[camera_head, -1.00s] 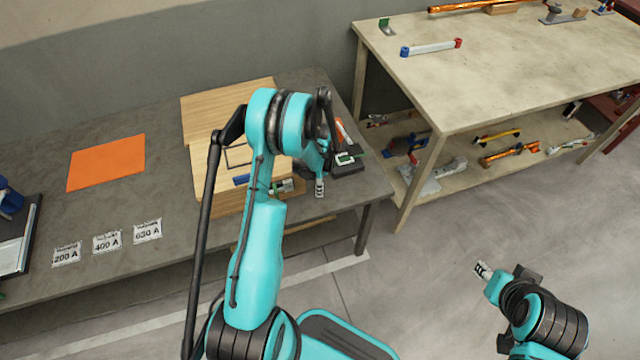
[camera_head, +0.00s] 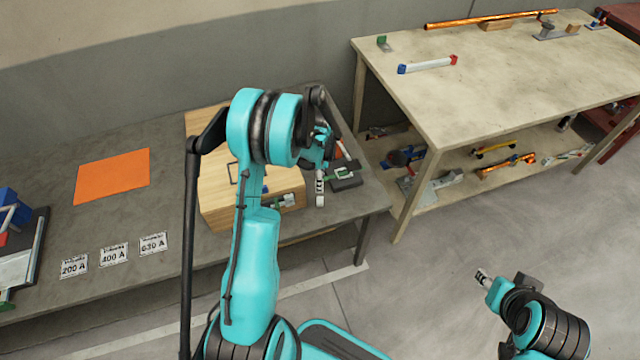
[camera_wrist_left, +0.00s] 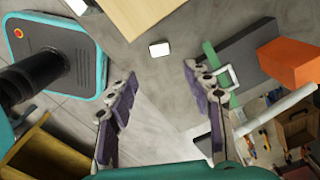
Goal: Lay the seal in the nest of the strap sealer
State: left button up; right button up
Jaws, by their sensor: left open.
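The strap sealer (camera_head: 345,180) is a dark block with a green part near the bench's right end. In the left wrist view it appears as a grey block (camera_wrist_left: 247,56) with a green bar and a pale metal frame, beside the right finger. A small white rounded square (camera_wrist_left: 159,49), apparently the seal, shows beyond and between my fingers. I cannot make it out in the head view. My left gripper (camera_head: 320,190) is over the bench between the wooden box and the sealer. It also shows in the left wrist view (camera_wrist_left: 160,95), open and empty. My right gripper (camera_head: 482,276) is over the floor; its jaws are unclear.
The wooden box (camera_head: 215,208) stands left of the gripper. An orange sheet (camera_head: 112,175) and three labels (camera_head: 114,255) lie farther left on the grey bench. An orange block (camera_wrist_left: 290,62) is by the sealer. A second table (camera_head: 490,80) with a tool shelf stands right.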

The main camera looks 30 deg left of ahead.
pick_arm(q)
jog(key=s+d+r+n+t, duration=0.2)
jog(key=s+d+r+n, duration=0.15)
jog(key=r, duration=0.55)
jog(key=s+d+r+n+t, duration=0.1)
jog(key=s+d+r+n, duration=0.15)
jog(key=d+r, duration=0.45)
jog(key=s+d+r+n+t, duration=0.2)
jog(key=s+r+n, duration=0.1)
jog(key=s, duration=0.3)
jog(key=s+d+r+n+t, duration=0.2)
jog(key=s+d+r+n, duration=0.1)
jog(key=s, duration=0.4)
jog(key=shift+r+n, duration=0.25)
jog(key=shift+n, duration=0.05)
